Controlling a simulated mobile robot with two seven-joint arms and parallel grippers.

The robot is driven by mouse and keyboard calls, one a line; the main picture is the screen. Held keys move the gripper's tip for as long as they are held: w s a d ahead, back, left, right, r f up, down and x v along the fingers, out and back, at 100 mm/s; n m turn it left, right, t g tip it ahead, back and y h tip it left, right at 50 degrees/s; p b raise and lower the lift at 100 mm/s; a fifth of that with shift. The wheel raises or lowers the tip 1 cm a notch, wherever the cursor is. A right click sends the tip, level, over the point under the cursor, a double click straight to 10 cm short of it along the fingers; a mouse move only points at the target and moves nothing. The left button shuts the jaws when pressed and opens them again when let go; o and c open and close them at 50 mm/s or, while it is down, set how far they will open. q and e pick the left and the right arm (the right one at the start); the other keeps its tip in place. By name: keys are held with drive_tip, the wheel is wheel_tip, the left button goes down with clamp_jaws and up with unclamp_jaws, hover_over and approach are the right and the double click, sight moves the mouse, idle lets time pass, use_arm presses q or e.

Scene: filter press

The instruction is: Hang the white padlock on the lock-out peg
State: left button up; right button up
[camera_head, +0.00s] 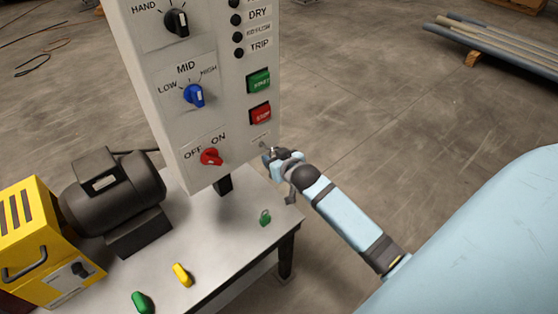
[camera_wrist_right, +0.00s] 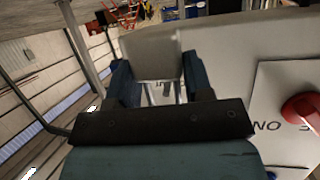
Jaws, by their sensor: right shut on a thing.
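The white padlock (camera_wrist_right: 150,55) shows in the right wrist view as a pale block between the dark blue fingers of my right gripper (camera_wrist_right: 160,80). Thin silver bars, apparently its shackle, show below the block in that view. In the head view my right gripper (camera_head: 271,156) is at the lower right edge of the grey control panel (camera_head: 222,128), just right of the red OFF/ON knob (camera_head: 210,157). It is shut on the padlock, mostly hidden there. The lock-out peg is not clearly visible, and I cannot tell whether the shackle is around it. My left gripper is out of view.
A metal table (camera_head: 228,238) stands below the panel. On it are a green padlock (camera_head: 265,219), a yellow piece (camera_head: 181,274), a green piece (camera_head: 140,302), a dark motor (camera_head: 113,194) and a yellow box (camera_head: 42,240). Pipes (camera_head: 495,45) lie on the floor at upper right.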

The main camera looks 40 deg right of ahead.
sight(263, 150)
drive_tip(key=w+b, duration=0.1)
drive_tip(key=w, duration=0.1)
drive_tip(key=shift+w+a+f+b, duration=0.1)
drive_tip(key=shift+w+f+b, duration=0.05)
drive_tip(key=shift+w+b, duration=0.2)
drive_tip(key=shift+w+f, duration=0.2)
drive_tip(key=shift+w, duration=0.15)
drive_tip(key=shift+f, duration=0.1)
drive_tip(key=shift+f, duration=0.1)
idle(0.4)
drive_tip(key=o, duration=1.1)
drive_tip(key=shift+a, duration=0.1)
